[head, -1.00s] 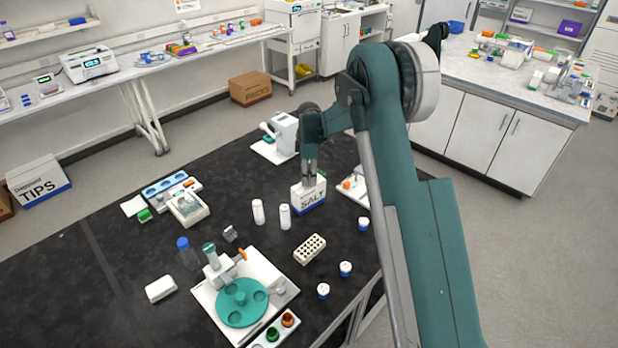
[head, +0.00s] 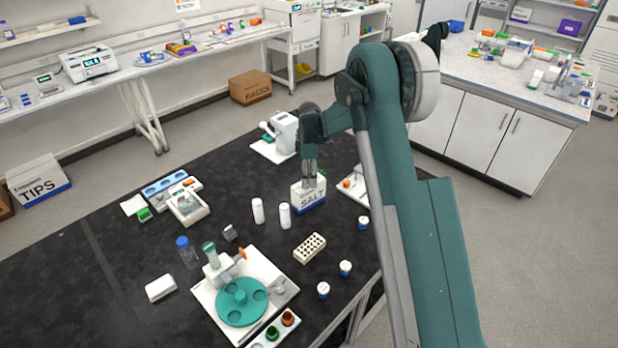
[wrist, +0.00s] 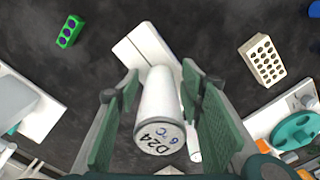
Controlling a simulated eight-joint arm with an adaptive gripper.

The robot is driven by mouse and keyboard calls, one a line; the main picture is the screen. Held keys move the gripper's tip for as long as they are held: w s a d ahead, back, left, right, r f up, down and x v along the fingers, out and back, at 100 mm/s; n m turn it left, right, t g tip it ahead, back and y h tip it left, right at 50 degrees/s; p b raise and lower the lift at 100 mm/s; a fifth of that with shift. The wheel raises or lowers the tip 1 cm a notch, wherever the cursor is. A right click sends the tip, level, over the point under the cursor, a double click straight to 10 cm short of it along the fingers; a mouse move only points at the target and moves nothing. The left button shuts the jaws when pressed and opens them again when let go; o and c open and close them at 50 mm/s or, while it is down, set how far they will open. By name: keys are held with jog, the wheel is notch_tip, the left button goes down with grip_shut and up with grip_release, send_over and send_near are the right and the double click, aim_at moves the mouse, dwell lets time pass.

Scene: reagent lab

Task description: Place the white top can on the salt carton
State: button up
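In the head view my gripper (head: 309,168) is right above the salt carton (head: 312,202), a white box with a blue base and SALT lettering. In the wrist view the white top can (wrist: 161,105), marked D24 6°C on its lid, is between the two green pads of my gripper (wrist: 161,85). A white box, seemingly the carton (wrist: 132,62), shows beyond the can. Whether the can's base touches it is hidden.
Two more white cans (head: 258,211) (head: 285,216) stand left of the carton. A beige tube rack (head: 310,248) and small blue-and-white jars (head: 345,268) are nearer. A white device (head: 285,134) is behind. A turntable (head: 242,302) stands at the front.

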jog(key=shift+r, duration=0.15)
notch_tip(320, 180, up, 12)
jog(key=shift+b, duration=0.35)
dwell(0.8)
jog(key=shift+s+d+r, duration=0.2)
jog(key=shift+r, duration=0.25)
jog(key=s+d+r+m+t, duration=0.2)
jog(key=s+d+r+m, duration=0.3)
jog(key=s+r, duration=0.6)
jog(key=s+d+r+m+t, duration=0.1)
jog(key=s+d+r+m, duration=0.3)
jog(key=s+d+r, duration=0.55)
jog(key=s+d+f+m+t, duration=0.2)
jog(key=s+m, duration=0.2)
jog(key=s, duration=1.3)
jog(key=s+d+f+m+t, duration=0.2)
jog(key=s+m, duration=0.3)
jog(key=s, duration=1.2)
jog(key=shift+d+f, duration=0.4)
jog(key=shift+d, duration=0.15)
